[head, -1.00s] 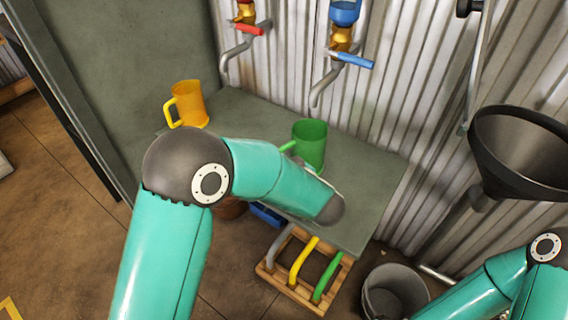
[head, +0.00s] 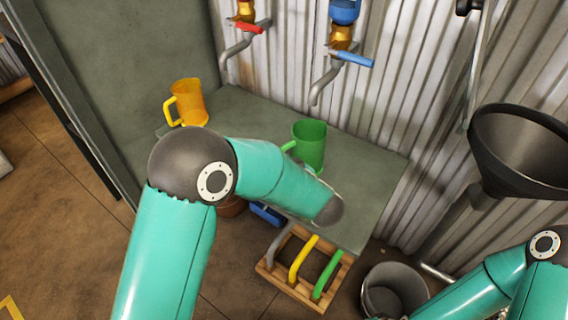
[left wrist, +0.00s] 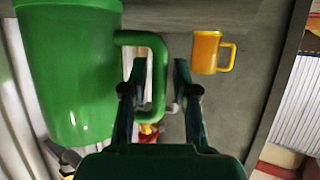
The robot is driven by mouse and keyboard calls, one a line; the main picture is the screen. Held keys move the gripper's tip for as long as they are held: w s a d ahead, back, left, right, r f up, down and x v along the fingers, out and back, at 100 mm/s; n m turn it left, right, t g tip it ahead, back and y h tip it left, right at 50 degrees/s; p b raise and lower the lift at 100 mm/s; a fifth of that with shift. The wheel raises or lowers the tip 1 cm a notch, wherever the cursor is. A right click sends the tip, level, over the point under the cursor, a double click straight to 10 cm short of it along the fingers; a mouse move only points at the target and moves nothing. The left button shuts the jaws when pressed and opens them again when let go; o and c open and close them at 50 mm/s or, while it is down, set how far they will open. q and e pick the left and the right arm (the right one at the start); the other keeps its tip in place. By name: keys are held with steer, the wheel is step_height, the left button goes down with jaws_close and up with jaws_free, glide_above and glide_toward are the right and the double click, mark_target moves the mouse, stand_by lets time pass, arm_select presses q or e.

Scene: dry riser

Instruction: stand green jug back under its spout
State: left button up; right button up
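The green jug (head: 309,146) stands upright on the grey shelf (head: 365,170), with its handle facing left. The blue-levered tap (head: 350,58) is on the wall above it, its spout ending higher than the jug. I cannot tell whether the jug is directly under it. In the left wrist view the green jug (left wrist: 70,75) fills the left side. My left gripper (left wrist: 160,68) is open, with the jug's handle between its fingers and a gap showing beside it. In the head view my left gripper is hidden behind my forearm. My right gripper is out of view.
An orange jug (head: 188,103) stands on the shelf to the left, near the red-levered tap (head: 248,30). A wooden rack (head: 300,285) with coloured handles is below the shelf's front. A bucket (head: 392,290) and a dark funnel (head: 520,150) are at the right.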

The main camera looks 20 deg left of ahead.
arm_select(q)
steer(key=shift+o, duration=0.5)
